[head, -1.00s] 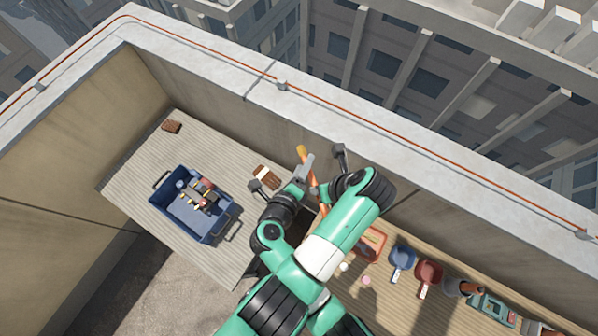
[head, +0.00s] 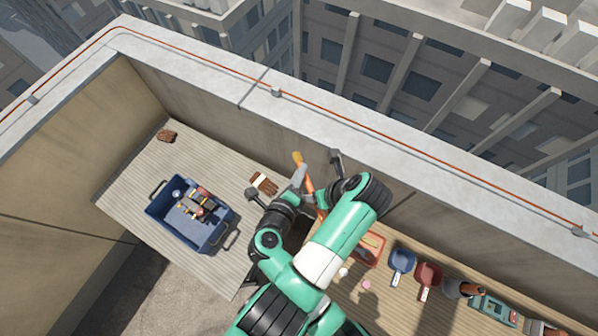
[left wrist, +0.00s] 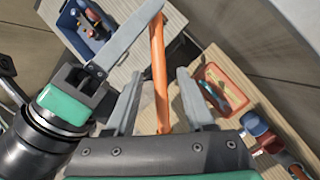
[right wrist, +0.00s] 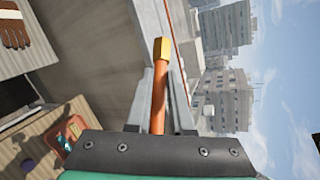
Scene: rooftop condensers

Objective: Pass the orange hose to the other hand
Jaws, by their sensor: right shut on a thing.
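The orange hose (head: 309,186) with a brass-coloured tip stands tilted beside the parapet wall in the head view. My right gripper (head: 300,176) is shut on it below the tip. In the right wrist view the hose (right wrist: 159,95) runs between the right fingers, its tip beyond them. My left gripper (left wrist: 160,74) is open in the left wrist view, its fingers on either side of the hose (left wrist: 160,85), with visible gaps. The right gripper's fingers cross the upper hose there.
A blue toolbox (head: 160,214) stands on the left bench. Brown gloves (head: 264,183) and a brown block (head: 166,135) lie there. The wall (head: 225,125) is close behind.

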